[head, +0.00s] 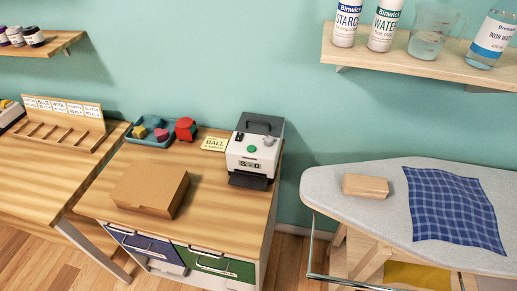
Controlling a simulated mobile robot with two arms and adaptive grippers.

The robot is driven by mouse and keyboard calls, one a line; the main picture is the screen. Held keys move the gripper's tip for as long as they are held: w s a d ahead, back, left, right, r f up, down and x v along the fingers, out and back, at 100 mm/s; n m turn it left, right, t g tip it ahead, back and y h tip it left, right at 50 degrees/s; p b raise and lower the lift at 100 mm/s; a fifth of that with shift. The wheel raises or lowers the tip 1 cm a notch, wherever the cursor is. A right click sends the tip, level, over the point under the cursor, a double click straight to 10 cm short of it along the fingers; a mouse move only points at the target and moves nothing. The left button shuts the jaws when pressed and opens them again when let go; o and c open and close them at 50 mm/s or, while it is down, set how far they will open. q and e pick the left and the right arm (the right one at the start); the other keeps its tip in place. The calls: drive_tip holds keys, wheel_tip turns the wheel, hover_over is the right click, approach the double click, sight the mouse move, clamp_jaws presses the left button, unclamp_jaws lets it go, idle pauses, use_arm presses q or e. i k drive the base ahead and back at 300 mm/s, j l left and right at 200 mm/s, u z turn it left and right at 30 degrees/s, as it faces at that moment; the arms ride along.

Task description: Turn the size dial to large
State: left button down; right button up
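A small white machine with a dark lid and base (264,128) stands at the back right of the wooden cabinet top. Its sloped front has a round green button (252,149), a small grey knob (268,141) at the upper right, and a small display (249,164). The display seems to read an S and further characters, too small to read surely. I cannot tell which way the knob points, and no size marks are readable. Neither of my grippers is in view.
A brown cardboard box (150,189) lies in front of the machine to the left. A yellow "BALL" card (213,144), a red object (185,129) and a teal tray (137,139) stand behind it. An ironing board (330,190) is to the right, a shelf (420,63) above it.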

sight(269, 140)
drive_tip(key=j+z, duration=0.8)
drive_tip(key=z, duration=0.2)
